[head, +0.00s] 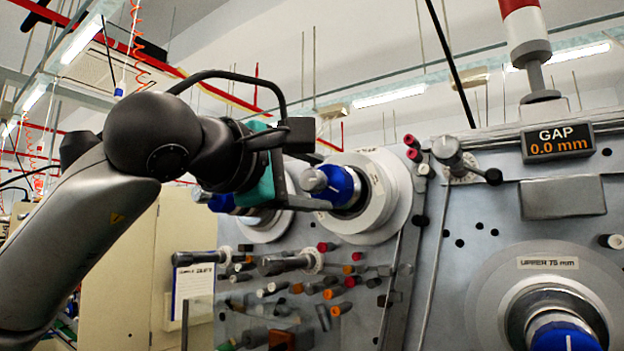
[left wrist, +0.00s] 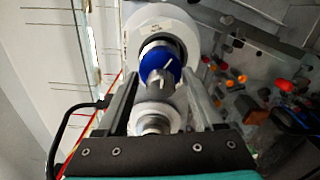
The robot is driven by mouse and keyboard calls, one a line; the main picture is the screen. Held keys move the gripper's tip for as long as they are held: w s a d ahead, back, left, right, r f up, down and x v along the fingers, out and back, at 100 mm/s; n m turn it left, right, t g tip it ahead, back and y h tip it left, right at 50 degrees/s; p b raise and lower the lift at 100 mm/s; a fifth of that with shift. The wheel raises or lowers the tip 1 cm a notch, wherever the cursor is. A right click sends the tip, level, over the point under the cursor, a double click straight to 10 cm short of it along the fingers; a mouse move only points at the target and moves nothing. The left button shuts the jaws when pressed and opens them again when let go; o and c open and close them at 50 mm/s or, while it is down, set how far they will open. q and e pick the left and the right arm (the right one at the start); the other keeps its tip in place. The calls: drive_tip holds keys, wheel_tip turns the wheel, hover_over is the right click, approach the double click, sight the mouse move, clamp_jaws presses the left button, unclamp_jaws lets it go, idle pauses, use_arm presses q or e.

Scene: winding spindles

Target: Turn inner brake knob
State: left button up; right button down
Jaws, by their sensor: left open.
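A blue knob (head: 337,187) with a white line and a grey end sits at the front of a pale spindle disc (head: 398,190). I cannot tell by label whether it is the inner brake knob. My left gripper (head: 312,192), with a teal body, is open at this knob, reaching in from the left. In the left wrist view, the blue knob (left wrist: 157,65) shows beyond and between the two grey fingers (left wrist: 160,78). I cannot tell whether they touch its grey end. A pale ring (left wrist: 142,115) with a silver centre shows nearer the palm. My right gripper is not in view.
Another blue knob (head: 220,203) and disc (head: 270,230) stand behind my left gripper. A large spindle (head: 490,300) marked UPPER 75 mm is at lower right. Several coloured pegs (head: 335,292) stick out below. A GAP display (head: 557,141) reads 0.0 mm.

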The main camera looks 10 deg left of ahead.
use_arm(q)
drive_tip(key=b+v, duration=0.3)
drive_tip(key=v, duration=1.2)
drive_tip(key=shift+b, duration=0.3)
drive_tip(key=shift+a+f, duration=0.1)
